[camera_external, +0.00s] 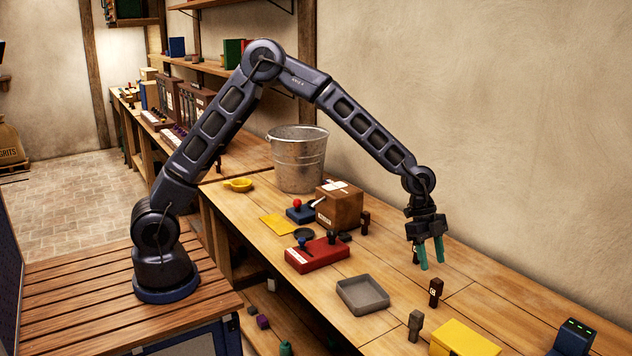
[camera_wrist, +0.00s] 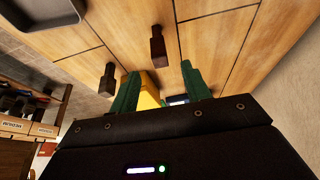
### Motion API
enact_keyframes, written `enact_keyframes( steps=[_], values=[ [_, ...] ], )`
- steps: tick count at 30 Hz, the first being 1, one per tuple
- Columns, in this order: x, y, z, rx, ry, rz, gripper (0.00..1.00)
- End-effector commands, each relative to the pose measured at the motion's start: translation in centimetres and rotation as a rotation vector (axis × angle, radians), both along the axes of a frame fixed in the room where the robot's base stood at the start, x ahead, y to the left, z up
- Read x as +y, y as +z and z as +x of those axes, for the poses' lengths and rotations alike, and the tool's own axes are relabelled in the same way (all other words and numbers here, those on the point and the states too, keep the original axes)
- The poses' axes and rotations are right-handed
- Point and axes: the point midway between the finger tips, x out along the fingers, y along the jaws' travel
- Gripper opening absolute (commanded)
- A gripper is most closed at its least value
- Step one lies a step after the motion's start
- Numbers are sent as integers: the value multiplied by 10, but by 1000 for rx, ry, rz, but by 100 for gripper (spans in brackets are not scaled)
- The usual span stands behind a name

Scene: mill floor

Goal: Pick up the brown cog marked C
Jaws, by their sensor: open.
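A dark brown cog (camera_external: 435,292) with a pale mark stands upright on the bench; I cannot read its mark surely. In the wrist view a brown cog (camera_wrist: 157,46) shows just beyond the fingertips, apart from them. A greyer brown cog (camera_external: 415,325) stands nearer the front, and a similar piece shows in the wrist view (camera_wrist: 107,82). My gripper (camera_external: 431,266) is open and empty above the bench, its green fingers (camera_wrist: 160,70) pointing down, behind the marked cog.
A grey tray (camera_external: 363,308) lies left of the cogs, and a yellow box (camera_external: 464,338) stands in front. A dark device (camera_external: 573,337) is at right. A red box (camera_external: 317,254), a brown carton (camera_external: 339,205) and a metal bucket (camera_external: 297,165) stand farther left. The wall runs behind.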

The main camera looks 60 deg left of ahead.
Motion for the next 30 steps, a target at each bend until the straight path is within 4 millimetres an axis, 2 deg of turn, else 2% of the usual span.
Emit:
enact_keyframes(
  steps=[6,16,24,30],
  values=[
    [-13,-30,-1,3,0,1,47],
    [-23,-51,-2,2,0,1,47],
    [-39,-83,-3,2,-1,1,47],
    [-40,-87,-2,0,1,1,47]
  ],
)
